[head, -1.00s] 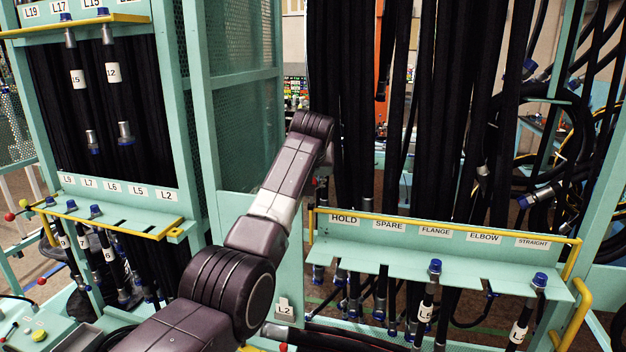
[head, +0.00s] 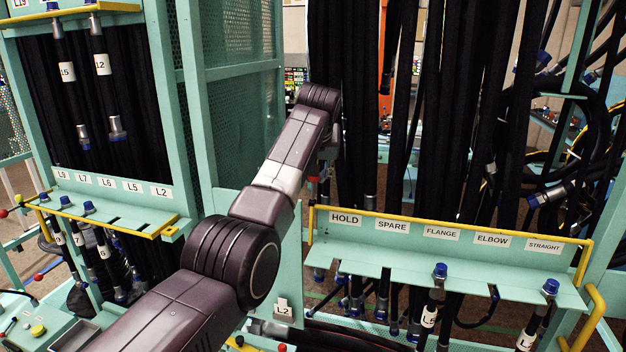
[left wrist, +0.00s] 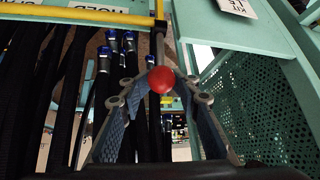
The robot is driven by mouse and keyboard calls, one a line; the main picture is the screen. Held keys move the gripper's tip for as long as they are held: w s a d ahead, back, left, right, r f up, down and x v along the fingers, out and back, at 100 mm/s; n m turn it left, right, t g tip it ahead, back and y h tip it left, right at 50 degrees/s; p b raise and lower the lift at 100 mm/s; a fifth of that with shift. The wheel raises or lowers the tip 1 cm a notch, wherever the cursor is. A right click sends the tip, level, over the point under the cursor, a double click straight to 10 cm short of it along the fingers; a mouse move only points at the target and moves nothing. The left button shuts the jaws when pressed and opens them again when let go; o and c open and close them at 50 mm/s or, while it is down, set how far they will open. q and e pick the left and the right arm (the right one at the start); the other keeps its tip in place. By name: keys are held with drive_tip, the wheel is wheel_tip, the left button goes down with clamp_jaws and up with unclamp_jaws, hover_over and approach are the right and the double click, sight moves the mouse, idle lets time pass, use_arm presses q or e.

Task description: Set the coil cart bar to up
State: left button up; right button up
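The yellow bar (head: 450,228) runs along the upper edge of the teal rack labelled HOLD to STRAIGHT. In the left wrist view the bar (left wrist: 80,13) crosses the top left. A grey rod ends in a red ball knob (left wrist: 161,80) near the bar's end. My left gripper (left wrist: 163,88) is open, with the knob in view between its fingertips and gaps on both sides. Whether the knob is within finger depth is unclear. In the head view my left gripper (head: 322,172) is beside the rack's left end, partly hidden by my arm. My right gripper is not in view.
Black hoses (head: 460,110) hang behind the rack. Blue-capped hoses (head: 438,285) sit in its slots. A mesh-sided teal frame (head: 235,130) stands left of my arm. Another rack (head: 120,205) with its own yellow bar is at the far left.

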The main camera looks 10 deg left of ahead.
use_arm(q)
drive_tip(key=shift+o, duration=1.1)
drive_tip(key=shift+s+d+r, duration=0.1)
drive_tip(key=shift+s+d, duration=0.1)
drive_tip(key=shift+s, duration=0.25)
drive_tip(key=shift+w+a+f, duration=0.1)
drive_tip(key=shift+w+f, duration=0.1)
drive_tip(key=shift+r, duration=0.15)
drive_tip(key=v, duration=1.2)
drive_tip(key=shift+s+d+r, duration=0.1)
drive_tip(key=shift+d, duration=0.2)
